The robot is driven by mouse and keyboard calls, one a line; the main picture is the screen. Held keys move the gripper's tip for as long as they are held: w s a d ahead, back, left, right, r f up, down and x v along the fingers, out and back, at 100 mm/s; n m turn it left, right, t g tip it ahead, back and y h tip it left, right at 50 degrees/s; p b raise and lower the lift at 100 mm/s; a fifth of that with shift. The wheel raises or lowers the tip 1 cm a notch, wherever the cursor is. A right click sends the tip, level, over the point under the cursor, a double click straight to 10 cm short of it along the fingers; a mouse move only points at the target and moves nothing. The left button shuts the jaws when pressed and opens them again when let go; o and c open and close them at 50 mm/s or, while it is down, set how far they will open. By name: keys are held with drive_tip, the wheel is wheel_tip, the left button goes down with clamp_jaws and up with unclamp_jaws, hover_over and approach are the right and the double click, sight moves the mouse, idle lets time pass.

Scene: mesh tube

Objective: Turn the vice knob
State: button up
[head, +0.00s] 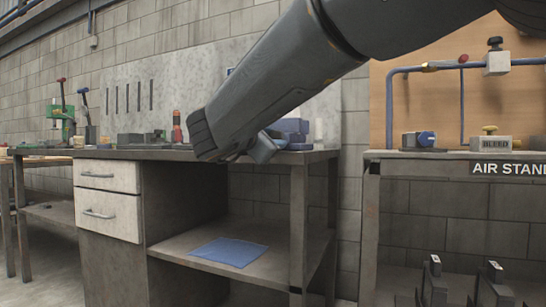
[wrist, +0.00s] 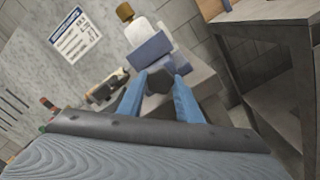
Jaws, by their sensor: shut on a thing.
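The blue vice (head: 291,127) sits at the right end of the workbench top. In the wrist view its blue body (wrist: 149,50) is just beyond my fingertips. A dark knob (wrist: 160,80) on its near side lies between my two blue fingers. My gripper (wrist: 159,84) is shut on this knob. In the head view my gripper (head: 263,148) is at the bench's front edge, in front of the vice, and the knob is hidden there.
The workbench (head: 325,156) has drawers (head: 108,176) at left and a lower shelf with a blue sheet (head: 229,251). A screwdriver-like red tool (head: 177,127) stands left of my arm. A second table with valves and an air pipe (head: 460,155) is at right, across a gap.

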drive_tip(key=shift+f+m+b, duration=0.2)
drive_tip(key=shift+m+b, duration=0.6)
drive_tip(key=shift+b, duration=0.6)
drive_tip(key=shift+r+b, duration=0.1)
drive_tip(key=shift+b, duration=0.25)
drive_tip(key=o, duration=1)
drive_tip(key=shift+o, duration=0.2)
drive_tip(key=shift+s, duration=0.1)
